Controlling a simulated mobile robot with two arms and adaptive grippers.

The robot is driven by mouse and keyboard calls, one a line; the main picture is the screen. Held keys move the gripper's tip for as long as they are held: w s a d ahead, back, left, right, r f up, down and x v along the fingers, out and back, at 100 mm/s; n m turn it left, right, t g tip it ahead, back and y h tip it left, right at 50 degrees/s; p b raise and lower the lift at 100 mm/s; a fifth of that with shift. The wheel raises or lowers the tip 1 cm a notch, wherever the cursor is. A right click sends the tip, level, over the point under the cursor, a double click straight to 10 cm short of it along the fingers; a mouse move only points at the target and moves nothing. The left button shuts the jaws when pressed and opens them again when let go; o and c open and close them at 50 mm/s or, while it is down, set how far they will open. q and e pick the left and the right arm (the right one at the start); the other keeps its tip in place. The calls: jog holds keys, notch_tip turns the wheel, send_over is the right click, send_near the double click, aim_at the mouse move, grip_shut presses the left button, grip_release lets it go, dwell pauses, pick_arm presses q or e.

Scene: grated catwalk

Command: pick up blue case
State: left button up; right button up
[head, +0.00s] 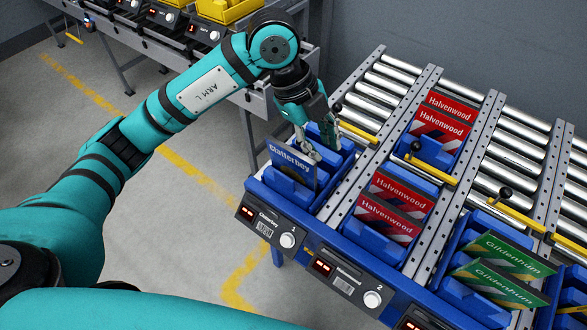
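The blue case (285,166), dark blue-grey with "Clatterbey" printed along its top, stands tilted in a blue slotted holder (291,192) in the leftmost lane. My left gripper (326,147) reaches down from above, just behind the case's upper right edge. Its two fingers are spread apart with a gap between them. One fingertip overlaps the case's top right corner in the picture; I cannot tell whether it touches. My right gripper is out of view.
Red Halvenwood cases (391,218) stand in holders in the middle lane, green Gildenhum cases (500,283) in the right lane. Yellow-handled bars (431,169) cross the roller lanes. Label panels (267,227) line the front edge. Another rack with yellow bins (227,10) stands behind.

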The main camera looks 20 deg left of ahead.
aim_at(291, 151)
pick_arm(q)
jog(key=w+a+n+y, duration=0.2)
jog(key=a+n+y, duration=0.15)
jog(key=a, duration=0.35)
jog(key=shift+m+t, duration=0.45)
jog(key=shift+t, duration=0.05)
jog(key=f+p, duration=0.1)
jog(key=f, duration=0.2)
jog(key=w+f+p, duration=0.1)
jog(key=f, duration=0.2)
jog(key=f+p, duration=0.1)
jog(key=f, duration=0.2)
jog(key=shift+w+d+f, duration=0.15)
jog(key=shift+w+f, duration=0.15)
jog(key=shift+f, duration=0.4)
jog(key=shift+w+d+f+p, duration=0.1)
jog(key=shift+w+f+p, duration=0.05)
jog(key=shift+f+p, duration=0.45)
jog(key=f, duration=0.1)
jog(key=f+p, duration=0.1)
jog(key=f, duration=0.1)
jog(key=shift+w+d+f+p, duration=0.1)
jog(key=shift+w+f+p, duration=0.15)
jog(key=shift+w+p, duration=0.05)
jog(key=shift+f, duration=0.4)
grip_shut()
